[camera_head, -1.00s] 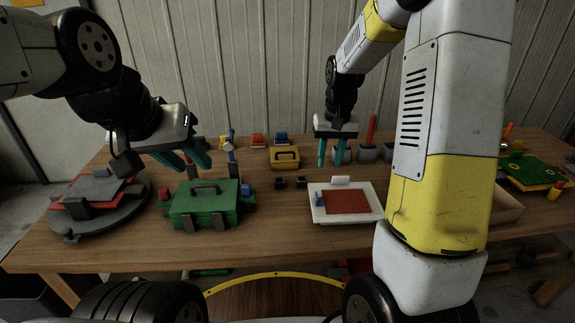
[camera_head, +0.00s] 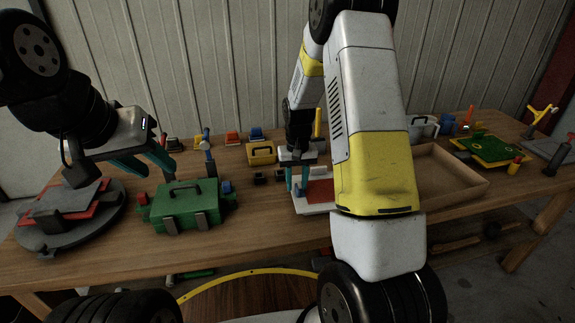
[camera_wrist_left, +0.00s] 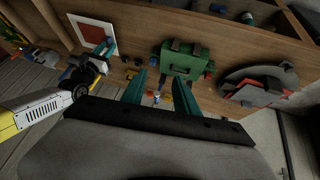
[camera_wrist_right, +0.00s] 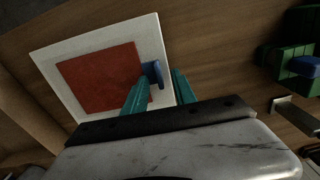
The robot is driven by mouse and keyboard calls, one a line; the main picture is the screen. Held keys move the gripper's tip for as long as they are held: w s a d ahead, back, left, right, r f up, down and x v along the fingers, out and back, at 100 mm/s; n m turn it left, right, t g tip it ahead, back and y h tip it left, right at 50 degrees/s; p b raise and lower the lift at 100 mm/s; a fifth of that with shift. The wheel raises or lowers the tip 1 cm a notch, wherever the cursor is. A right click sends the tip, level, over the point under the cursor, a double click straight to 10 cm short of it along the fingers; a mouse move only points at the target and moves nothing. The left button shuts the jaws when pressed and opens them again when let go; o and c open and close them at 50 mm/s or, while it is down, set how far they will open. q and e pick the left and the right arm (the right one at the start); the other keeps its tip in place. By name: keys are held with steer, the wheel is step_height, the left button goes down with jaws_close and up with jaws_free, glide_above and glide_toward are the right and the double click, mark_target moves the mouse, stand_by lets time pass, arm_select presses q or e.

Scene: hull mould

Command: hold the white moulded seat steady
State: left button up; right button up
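The white moulded seat (camera_head: 314,208) is a flat white plate with a red inset, lying on the table and partly hidden behind my right arm in the head view. It shows more fully in the right wrist view (camera_wrist_right: 63,50), with a small blue block (camera_wrist_right: 152,73) at its edge. My right gripper (camera_head: 297,181) is low over the seat's left edge. Its teal fingers (camera_wrist_right: 160,92) are apart, one over the plate and one beside its edge; contact cannot be told. My left gripper (camera_head: 149,163) is open and empty above the green case (camera_head: 186,206).
A grey round fixture with red and grey parts (camera_head: 72,214) stands left of the green case. A yellow case (camera_head: 261,153) and small coloured items stand behind. An open wooden tray (camera_head: 460,189) and a green board (camera_head: 488,148) are to the right.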

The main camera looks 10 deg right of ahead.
jaws_close()
arm_select(q)
steer(key=shift+w, duration=0.1)
steer(key=w+d+f+n+g+h, duration=0.25)
steer(key=w+d, duration=0.45)
steer(key=w, duration=0.4)
steer(key=w+d+f+n+g+h, duration=0.2)
steer(key=w+d+f+n, duration=0.2)
steer(key=w+d, duration=0.45)
steer(key=n+g+h, duration=0.2)
steer(key=n+h, duration=0.5)
steer(key=n, duration=0.5)
glide_toward(319, 167)
steer(key=shift+x, duration=1.2)
steer(key=shift+f+x, duration=0.2)
steer(key=shift+x, duration=3.7)
